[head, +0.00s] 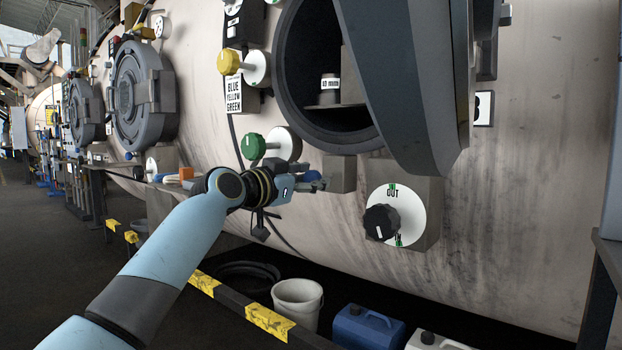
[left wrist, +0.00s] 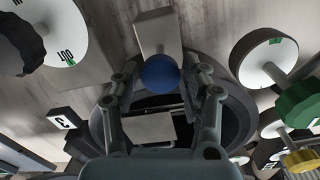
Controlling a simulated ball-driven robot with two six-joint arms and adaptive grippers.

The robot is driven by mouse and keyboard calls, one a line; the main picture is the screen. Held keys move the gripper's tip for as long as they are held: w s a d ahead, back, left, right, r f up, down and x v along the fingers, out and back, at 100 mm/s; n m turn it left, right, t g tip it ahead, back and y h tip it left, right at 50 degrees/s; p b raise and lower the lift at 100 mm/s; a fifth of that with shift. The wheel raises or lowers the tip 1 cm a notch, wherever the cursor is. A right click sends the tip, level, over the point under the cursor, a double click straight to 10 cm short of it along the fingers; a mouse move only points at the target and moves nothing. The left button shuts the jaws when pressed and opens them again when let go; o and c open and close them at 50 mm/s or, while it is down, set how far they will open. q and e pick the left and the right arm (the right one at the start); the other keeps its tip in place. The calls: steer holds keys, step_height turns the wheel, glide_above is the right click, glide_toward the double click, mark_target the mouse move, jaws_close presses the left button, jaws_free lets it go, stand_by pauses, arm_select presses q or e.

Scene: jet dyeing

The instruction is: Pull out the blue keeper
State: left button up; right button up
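The blue keeper, a round blue knob (left wrist: 160,73), sits on the end of a grey block (left wrist: 157,32) fixed to the machine wall. In the head view the blue knob (head: 311,176) shows partly behind my left gripper (head: 312,186), with the grey block (head: 340,174) just to its right. In the left wrist view my left gripper (left wrist: 163,72) is open, with one finger on each side of the knob. A narrow gap seems to show at the fingers. My right gripper is in neither view.
An IN/OUT dial (head: 395,218) with a black knob is to the right. A green knob (head: 253,146) and a yellow knob (head: 229,62) are close by on the left. The open round door (head: 405,80) hangs above. A white bucket (head: 297,303) and a blue can (head: 367,331) stand below.

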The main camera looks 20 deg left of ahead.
arm_select(q)
steer(key=shift+o, duration=1.1)
steer(key=v, duration=1.2)
